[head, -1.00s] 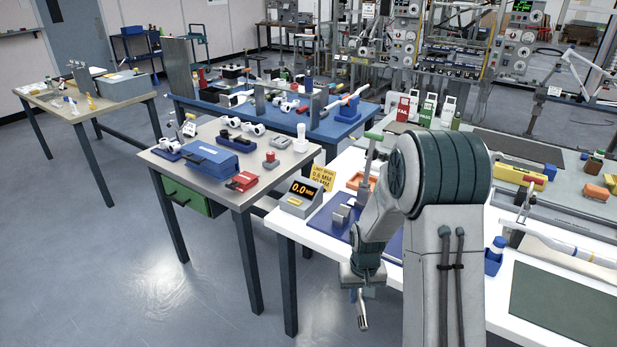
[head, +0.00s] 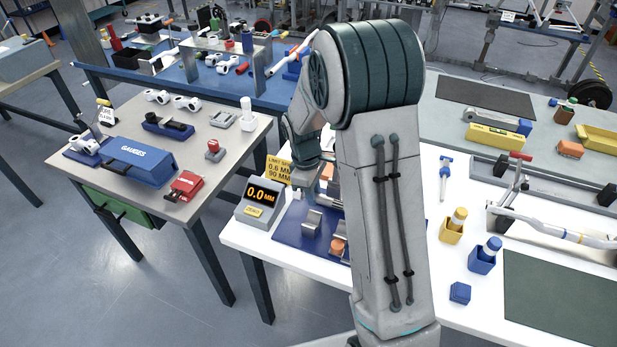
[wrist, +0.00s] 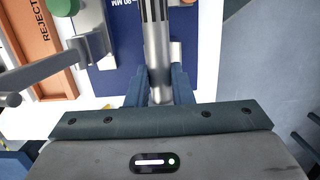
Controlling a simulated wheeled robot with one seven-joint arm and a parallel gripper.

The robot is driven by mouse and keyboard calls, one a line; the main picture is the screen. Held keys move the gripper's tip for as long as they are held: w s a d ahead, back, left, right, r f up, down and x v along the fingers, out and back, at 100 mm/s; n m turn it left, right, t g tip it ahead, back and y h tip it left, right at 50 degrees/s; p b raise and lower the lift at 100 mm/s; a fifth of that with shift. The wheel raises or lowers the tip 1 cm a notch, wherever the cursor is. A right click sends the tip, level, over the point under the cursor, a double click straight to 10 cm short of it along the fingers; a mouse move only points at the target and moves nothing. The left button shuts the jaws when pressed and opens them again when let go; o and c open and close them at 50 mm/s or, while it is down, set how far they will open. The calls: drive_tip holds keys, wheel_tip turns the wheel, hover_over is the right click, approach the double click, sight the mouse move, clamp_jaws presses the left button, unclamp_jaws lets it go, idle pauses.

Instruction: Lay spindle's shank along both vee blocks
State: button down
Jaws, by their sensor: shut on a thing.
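My gripper (wrist: 161,88) is shut on the spindle (wrist: 157,45), a silver round bar with a slotted, dark-striped far end in the wrist view. The spindle points up the picture, over the blue plate (wrist: 125,75). A grey block (wrist: 176,52) shows beside and partly behind the spindle; I cannot tell whether they touch. In the head view, a grey vee block (head: 312,221) stands on the blue plate (head: 290,232). Another grey block (head: 337,227) is partly hidden by my arm. My gripper's tips and the spindle are mostly hidden there.
A gauge readout (head: 261,201) showing 0.0 MM and a yellow sign (head: 278,169) stand left of the plate. An orange REJECT tray (wrist: 32,50), a grey stand (wrist: 92,46) with a rod and a green knob (wrist: 62,6) are left of the spindle in the wrist view.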

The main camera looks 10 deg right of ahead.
sight(315, 226)
drive_tip(key=shift+s+a, duration=0.15)
drive_tip(key=shift+f, duration=0.1)
wheel_tip(315, 226, down, 8)
drive_tip(key=b, duration=0.6)
drive_tip(key=shift+s+f+b, duration=0.3)
drive_tip(key=shift+f+b, duration=0.05)
drive_tip(key=shift+f, duration=0.1)
drive_tip(key=c, duration=1.4)
unclamp_jaws()
drive_tip(key=shift+o, duration=0.2)
drive_tip(key=shift+w+r, duration=0.15)
drive_tip(key=shift+r, duration=0.3)
drive_tip(key=shift+o, duration=0.8)
drive_tip(key=r, duration=0.4)
drive_tip(key=a+r, duration=0.1)
drive_tip(key=r, duration=0.4)
drive_tip(key=w+r, duration=0.1)
drive_tip(key=r, duration=0.4)
drive_tip(key=shift+w+a+b, duration=0.1)
drive_tip(key=shift+a+b, duration=0.2)
